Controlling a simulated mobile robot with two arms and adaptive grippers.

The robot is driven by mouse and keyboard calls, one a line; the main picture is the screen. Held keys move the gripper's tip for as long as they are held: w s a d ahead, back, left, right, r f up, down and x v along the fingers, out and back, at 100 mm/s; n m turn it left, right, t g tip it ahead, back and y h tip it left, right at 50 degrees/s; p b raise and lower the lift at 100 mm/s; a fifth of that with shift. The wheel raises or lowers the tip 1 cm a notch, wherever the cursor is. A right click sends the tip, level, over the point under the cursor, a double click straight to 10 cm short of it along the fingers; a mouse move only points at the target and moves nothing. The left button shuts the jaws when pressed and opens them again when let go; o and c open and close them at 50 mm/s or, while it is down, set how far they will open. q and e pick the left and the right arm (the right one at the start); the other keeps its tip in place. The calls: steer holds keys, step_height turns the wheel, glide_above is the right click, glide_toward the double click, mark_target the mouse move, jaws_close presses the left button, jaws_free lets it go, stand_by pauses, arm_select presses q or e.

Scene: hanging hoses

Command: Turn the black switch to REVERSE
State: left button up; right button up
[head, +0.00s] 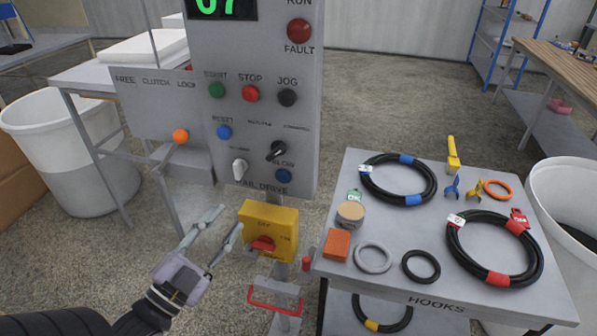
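The black switch (277,151) is a small rotary knob on the lower right of the grey control panel (303,70). Its handle looks slanted, with one end toward the upper right. Small labels sit above it on either side, too blurred to read surely. A white switch (239,169) is to its lower left and a blue button (284,176) just below it. My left gripper (230,216) is below and left of the black switch, apart from the panel. Its two fingers are spread and nothing is between them. My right gripper is not in view.
A yellow box with a red knob (270,226) stands under the panel, close right of my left gripper. A lever plate with an orange knob (180,136) is left of the panel. A table (440,292) with coiled hoses and rings stands at the right.

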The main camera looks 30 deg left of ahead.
arm_select(q)
steer(key=p, duration=0.5)
glide_toward(274, 156)
steer(key=x, duration=0.8)
steer(key=shift+w+r, duration=0.1)
steer(key=shift+w, duration=0.55)
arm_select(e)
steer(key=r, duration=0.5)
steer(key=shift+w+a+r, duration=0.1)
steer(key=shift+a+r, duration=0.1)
arm_select(q)
steer(key=shift+c, duration=0.4)
steer(key=shift+s, duration=0.15)
jaws_close()
steer(key=shift+r, duration=0.1)
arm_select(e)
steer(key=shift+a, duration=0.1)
